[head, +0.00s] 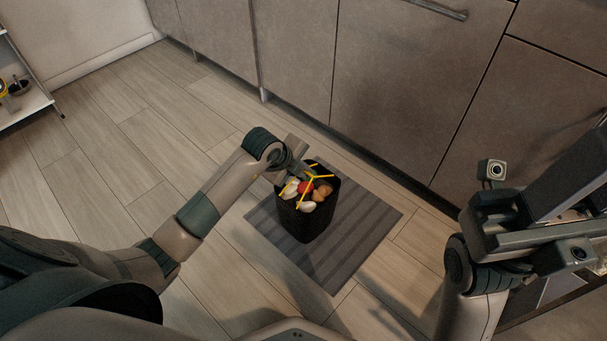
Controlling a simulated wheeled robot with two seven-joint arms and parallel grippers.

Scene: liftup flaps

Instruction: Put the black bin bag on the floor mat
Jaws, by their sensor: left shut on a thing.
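The black bin bag (307,226) is upright over the grey striped floor mat (357,243). It is open at the top, with yellow ties and several red, white and brown items inside. I cannot tell whether its base touches the mat. My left gripper (303,173) is at the bag's top edge, shut on the bag by its yellow ties; its fingertips are partly hidden. My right gripper (586,200) is at the right edge of the view, away from the bag and mat; its fingers are not clear enough to tell their state.
Grey cabinets (290,50) line the back, their lower edge close behind the mat. A white shelf (25,105) stands at the far left. The wooden floor (120,140) on the left is clear.

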